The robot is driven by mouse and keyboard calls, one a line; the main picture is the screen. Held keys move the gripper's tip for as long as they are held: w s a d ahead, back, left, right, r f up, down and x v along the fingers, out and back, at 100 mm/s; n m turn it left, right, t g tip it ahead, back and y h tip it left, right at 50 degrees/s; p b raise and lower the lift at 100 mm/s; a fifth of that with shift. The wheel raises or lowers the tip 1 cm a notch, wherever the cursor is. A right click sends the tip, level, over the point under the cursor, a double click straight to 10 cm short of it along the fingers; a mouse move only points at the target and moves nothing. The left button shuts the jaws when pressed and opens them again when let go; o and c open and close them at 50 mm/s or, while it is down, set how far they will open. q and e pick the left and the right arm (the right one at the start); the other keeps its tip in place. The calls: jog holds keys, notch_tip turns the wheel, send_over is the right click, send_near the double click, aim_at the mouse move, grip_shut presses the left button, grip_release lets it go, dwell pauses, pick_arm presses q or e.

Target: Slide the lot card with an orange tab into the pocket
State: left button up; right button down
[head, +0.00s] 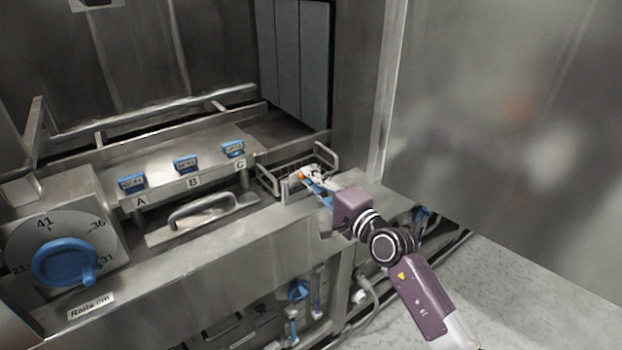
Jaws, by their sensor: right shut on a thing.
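My right gripper (314,180) is shut on the lot card, at the wire rack right of the lettered ledge. The card's orange tab (302,176) shows at the fingertips; most of the card is hidden or too small to make out. A small metal plate (290,188) stands upright at the front of the rack, just below and left of the tab. It may be the pocket, but I cannot tell. Whether the card touches it is also unclear. My left gripper is not in view.
The wire rack (262,181) surrounds the gripper closely. Blue blocks stand on the ledge at A (132,183), B (186,164) and a third letter (233,149). A bar handle (200,208) and a blue dial knob (65,262) lie left. A steel panel (500,120) rises right.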

jog(key=c, duration=1.9)
grip_release()
